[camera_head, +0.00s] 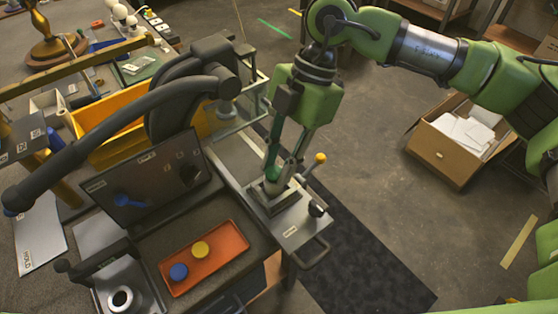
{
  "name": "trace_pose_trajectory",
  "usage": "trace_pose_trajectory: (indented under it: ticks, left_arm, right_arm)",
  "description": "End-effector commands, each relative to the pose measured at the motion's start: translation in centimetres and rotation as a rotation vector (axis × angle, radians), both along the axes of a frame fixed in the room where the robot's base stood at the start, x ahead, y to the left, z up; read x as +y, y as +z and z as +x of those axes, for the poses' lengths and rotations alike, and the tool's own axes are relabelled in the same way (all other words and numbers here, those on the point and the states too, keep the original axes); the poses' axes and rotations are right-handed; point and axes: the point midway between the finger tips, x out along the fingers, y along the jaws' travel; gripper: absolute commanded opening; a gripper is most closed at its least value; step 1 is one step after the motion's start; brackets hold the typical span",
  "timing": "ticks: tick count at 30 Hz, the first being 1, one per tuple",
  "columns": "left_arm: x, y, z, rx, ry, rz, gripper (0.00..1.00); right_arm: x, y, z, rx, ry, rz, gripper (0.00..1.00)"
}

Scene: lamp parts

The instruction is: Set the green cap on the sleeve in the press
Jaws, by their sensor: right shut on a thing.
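My right gripper (284,172) comes down from the upper right over the press (290,215) at the bench's right end. Its fingers are shut on a small green piece, which looks like the green cap (271,173), low over the press's middle. The fingers hide most of it. The sleeve in the press is largely hidden under the gripper, and I cannot tell whether the cap touches it. The press has a lever with a yellow knob, a black knob and a front handle. My left gripper is not in view.
An orange tray (232,244) with a blue cap (178,272) and a yellow cap (200,249) lies left of the press. A dark panel (148,184) and a yellow bin (112,146) stand behind. A cardboard box (440,153) sits on the floor at right.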

Motion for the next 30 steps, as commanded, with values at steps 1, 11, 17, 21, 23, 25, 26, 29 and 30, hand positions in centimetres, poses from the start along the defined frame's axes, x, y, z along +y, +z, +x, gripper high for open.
trace_pose_trajectory:
  ticks: [1, 11, 17, 21, 23, 25, 26, 29, 30]
  left_arm:
    - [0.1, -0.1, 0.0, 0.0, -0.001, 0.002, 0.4]
    - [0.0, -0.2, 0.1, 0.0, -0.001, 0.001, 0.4]
    - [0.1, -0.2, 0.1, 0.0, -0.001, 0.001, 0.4]
    - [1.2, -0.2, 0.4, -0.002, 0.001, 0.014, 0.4]
    - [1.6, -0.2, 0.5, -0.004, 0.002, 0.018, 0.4]
    - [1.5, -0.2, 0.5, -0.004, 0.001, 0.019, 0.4]
    - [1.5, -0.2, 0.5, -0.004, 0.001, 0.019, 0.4]
    - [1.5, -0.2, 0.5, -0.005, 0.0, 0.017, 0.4]
    - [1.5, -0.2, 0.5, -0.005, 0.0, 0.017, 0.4]
  right_arm:
    - [0.0, -0.1, 0.0, 0.001, 0.0, -0.001, 0.13]
    - [0.1, -0.1, 0.0, 0.001, 0.0, -0.001, 0.41]
    - [0.1, -0.1, 0.0, 0.001, 0.0, -0.001, 0.42]
    - [0.1, 0.0, 0.0, 0.001, 0.0, -0.001, 0.42]
    - [0.0, 0.2, 0.1, 0.0, -0.001, 0.0, 0.42]
    - [-0.1, 0.7, 0.3, 0.0, -0.001, 0.0, 0.42]
    - [-0.2, 1.0, 0.4, -0.002, -0.002, 0.0, 0.42]
    - [-0.6, 2.3, 0.7, -0.002, -0.003, 0.001, 0.42]
    - [-0.8, 3.0, 0.9, -0.002, -0.002, 0.002, 0.42]
